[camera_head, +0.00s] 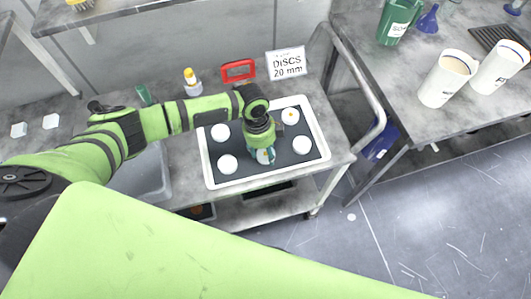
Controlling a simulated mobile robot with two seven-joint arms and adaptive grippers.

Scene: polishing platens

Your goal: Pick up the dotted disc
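A dark tray with a white rim (212,180) lies on the cart and holds several white discs. Plain-looking discs lie at its left (220,132), lower left (228,164) and right (302,145), and another disc (290,116) lies at the upper right. My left gripper (263,157) points down over the middle of the tray. A white disc shows at its fingers, partly hidden by them; a small coloured mark seems to show there. I cannot tell whether the fingers are closed on it. My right gripper is not in view.
A sign reading "DISCS 20 mm" (288,64), a red-handled object (238,70) and a small yellow-capped bottle (192,82) stand behind the tray. A bench at right holds white jugs (447,80) and a green container (396,22). A cart rail (362,85) rises right of the tray.

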